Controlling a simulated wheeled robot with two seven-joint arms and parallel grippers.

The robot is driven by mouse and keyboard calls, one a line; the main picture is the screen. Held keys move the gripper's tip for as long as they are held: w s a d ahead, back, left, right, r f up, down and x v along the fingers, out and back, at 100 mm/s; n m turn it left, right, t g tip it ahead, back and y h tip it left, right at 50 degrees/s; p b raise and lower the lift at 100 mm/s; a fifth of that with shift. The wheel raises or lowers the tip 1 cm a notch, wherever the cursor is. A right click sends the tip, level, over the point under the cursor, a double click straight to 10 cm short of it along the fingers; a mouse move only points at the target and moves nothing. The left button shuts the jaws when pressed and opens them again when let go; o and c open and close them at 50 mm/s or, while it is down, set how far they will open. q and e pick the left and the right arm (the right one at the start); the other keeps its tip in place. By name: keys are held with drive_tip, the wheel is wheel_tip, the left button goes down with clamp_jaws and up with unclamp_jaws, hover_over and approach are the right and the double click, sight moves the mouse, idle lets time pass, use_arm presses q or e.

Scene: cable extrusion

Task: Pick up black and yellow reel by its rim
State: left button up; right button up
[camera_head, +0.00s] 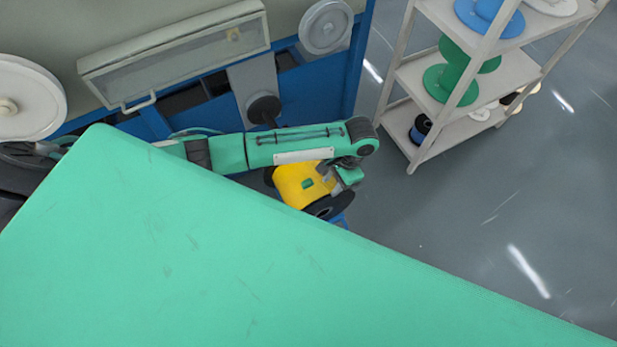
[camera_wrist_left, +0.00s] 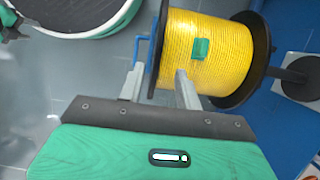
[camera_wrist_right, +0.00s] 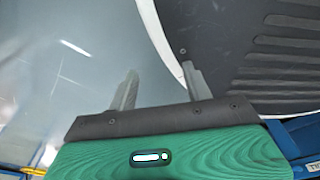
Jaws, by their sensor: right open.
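The reel (camera_head: 297,188) with yellow winding and black flanges shows near the middle of the head view, partly covered by my left arm. In the left wrist view the reel (camera_wrist_left: 212,50) fills the upper middle, with a teal patch on its winding. My left gripper (camera_wrist_left: 159,70) is at the reel's left black flange (camera_wrist_left: 156,62). One finger is outside the flange and the other is over the winding; the fingers look apart from each other, with the rim between them. My right gripper (camera_wrist_right: 158,80) is open and empty in the right wrist view.
A blue and grey machine (camera_head: 350,60) stands behind the reel, with a dark shaft (camera_wrist_left: 290,75) at its right flange. A shelf (camera_head: 440,125) with blue and green reels stands at the upper right. Grey floor (camera_head: 480,210) is clear at right.

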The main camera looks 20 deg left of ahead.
sight(325, 197)
use_arm(q)
drive_tip(key=shift+x, duration=3.45)
drive_tip(key=shift+s, duration=0.15)
clamp_jaws()
